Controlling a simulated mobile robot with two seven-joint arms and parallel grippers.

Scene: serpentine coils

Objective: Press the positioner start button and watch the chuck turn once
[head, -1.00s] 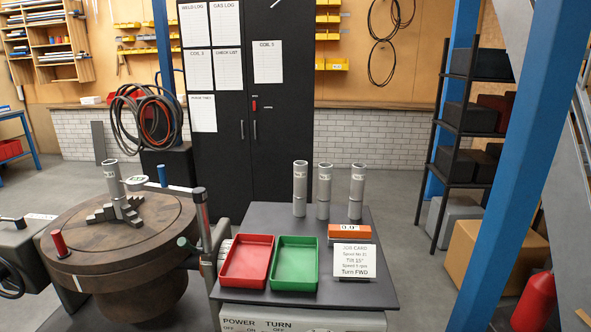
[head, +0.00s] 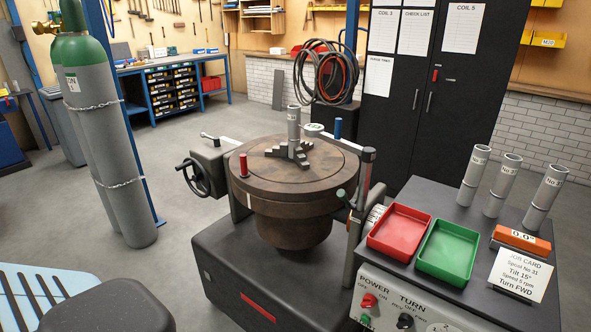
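The positioner (head: 260,262) stands mid-floor, with a dark grey base and a brown round chuck table (head: 258,188). A grey spool (head: 293,128) stands upright between stepped jaws (head: 290,153) at the table's centre. A red peg (head: 243,165) and a blue peg (head: 338,127) stand at the rim. The control panel (head: 385,300) is at lower right, marked POWER and TURN. It has a red knob (head: 369,299), a green button (head: 365,320) and a black knob (head: 405,320). The frame's bottom cuts the panel off, and no start label is readable. Neither gripper is in view.
Above the panel, a dark bench top (head: 437,195) carries a red tray (head: 398,228), a green tray (head: 448,250), three grey tubes, an orange readout (head: 520,240) and a job card (head: 520,274). Tall gas cylinders (head: 105,150) stand left. Floor is clear between them and the positioner.

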